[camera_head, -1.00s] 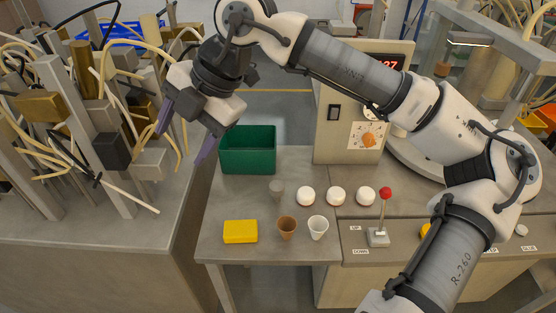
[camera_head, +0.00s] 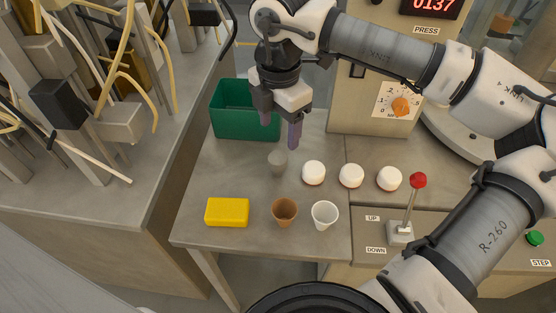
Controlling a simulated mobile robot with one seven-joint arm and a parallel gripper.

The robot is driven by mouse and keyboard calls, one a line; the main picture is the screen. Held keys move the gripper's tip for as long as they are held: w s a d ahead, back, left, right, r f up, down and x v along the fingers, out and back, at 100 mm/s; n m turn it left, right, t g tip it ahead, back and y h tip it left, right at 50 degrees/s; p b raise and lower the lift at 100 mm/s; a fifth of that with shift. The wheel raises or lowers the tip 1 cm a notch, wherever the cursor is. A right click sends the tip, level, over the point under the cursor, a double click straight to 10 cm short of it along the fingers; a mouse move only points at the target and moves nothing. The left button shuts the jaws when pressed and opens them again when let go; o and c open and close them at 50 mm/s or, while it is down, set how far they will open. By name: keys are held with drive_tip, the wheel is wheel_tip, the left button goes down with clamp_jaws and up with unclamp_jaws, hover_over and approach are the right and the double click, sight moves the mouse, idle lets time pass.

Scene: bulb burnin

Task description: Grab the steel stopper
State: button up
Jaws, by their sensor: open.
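The steel stopper looks to be the small grey piece (camera_head: 278,161) standing on the table, behind the brown cup (camera_head: 285,211) and left of the white round pieces. My gripper (camera_head: 280,133) is open and empty, with its two purple fingers pointing down. In the picture the fingers are just above the grey piece and in front of the green bin. I cannot tell the exact height of the fingertips over it.
The green bin (camera_head: 230,118) stands behind left. Several white round pieces (camera_head: 314,173) sit right of the grey piece. A yellow block (camera_head: 227,212) and a white cup (camera_head: 324,214) are in front. A red-knobbed lever (camera_head: 418,181) rises at the right.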

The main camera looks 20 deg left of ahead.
sight(277, 157)
wheel_tip(277, 157, down, 3)
drive_tip(key=shift+r, duration=0.1)
drive_tip(key=shift+a+f+p, duration=0.15)
drive_tip(key=shift+f+p, duration=1)
drive_tip(key=shift+f, duration=1.5)
drive_tip(key=c, duration=1.1)
drive_tip(key=shift+c, duration=0.3)
drive_tip(key=shift+r, duration=0.15)
